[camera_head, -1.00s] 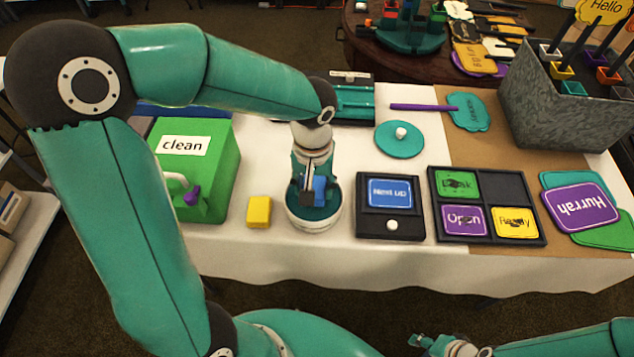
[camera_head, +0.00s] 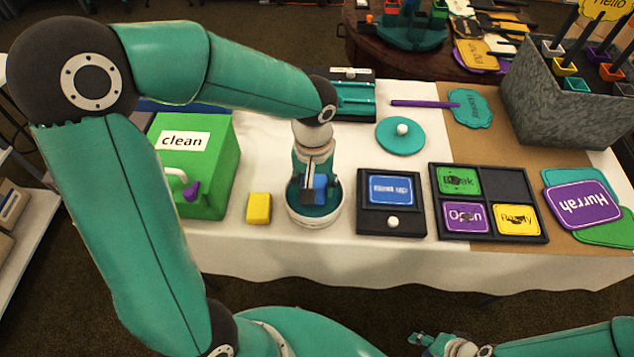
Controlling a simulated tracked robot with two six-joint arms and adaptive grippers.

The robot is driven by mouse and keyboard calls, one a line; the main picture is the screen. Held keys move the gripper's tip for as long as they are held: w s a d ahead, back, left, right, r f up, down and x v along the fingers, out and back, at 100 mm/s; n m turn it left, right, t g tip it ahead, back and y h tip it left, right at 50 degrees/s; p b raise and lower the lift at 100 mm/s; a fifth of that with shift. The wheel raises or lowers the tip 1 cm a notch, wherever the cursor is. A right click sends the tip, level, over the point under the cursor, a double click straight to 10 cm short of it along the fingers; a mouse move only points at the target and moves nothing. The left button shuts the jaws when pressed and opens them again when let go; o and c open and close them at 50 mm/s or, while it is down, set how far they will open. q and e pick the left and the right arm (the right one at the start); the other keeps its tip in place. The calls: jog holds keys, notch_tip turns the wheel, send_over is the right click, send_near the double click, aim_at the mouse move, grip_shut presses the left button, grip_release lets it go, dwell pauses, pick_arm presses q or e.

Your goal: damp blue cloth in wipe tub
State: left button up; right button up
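The wipe tub (camera_head: 314,220) is a round white tub with a teal inside, near the table's front edge. The blue cloth (camera_head: 321,187) shows as a small blue patch inside it, partly hidden by my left gripper. My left gripper (camera_head: 307,195) points down into the tub, its fingers right beside or around the cloth. I cannot tell whether they are closed on it. My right gripper (camera_head: 417,339) is low at the bottom edge, in front of the table, apparently open and empty. A teal round lid with a white knob (camera_head: 400,140) lies behind and right of the tub.
A yellow block (camera_head: 259,208) and a green "clean" box (camera_head: 207,188) stand left of the tub. A black-framed blue sign (camera_head: 391,205) and a tray of word cards (camera_head: 489,237) lie right. White tabletop is bare between tub and lid.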

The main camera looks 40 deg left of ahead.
aim_at(314, 185)
pick_arm(q)
jog(key=shift+s+f+b, duration=0.1)
jog(key=shift+f+b, duration=0.4)
dwell(1.4)
jog(key=shift+r+p, duration=2.7)
jog(key=shift+r, duration=0.9)
jog(key=shift+f, duration=0.1)
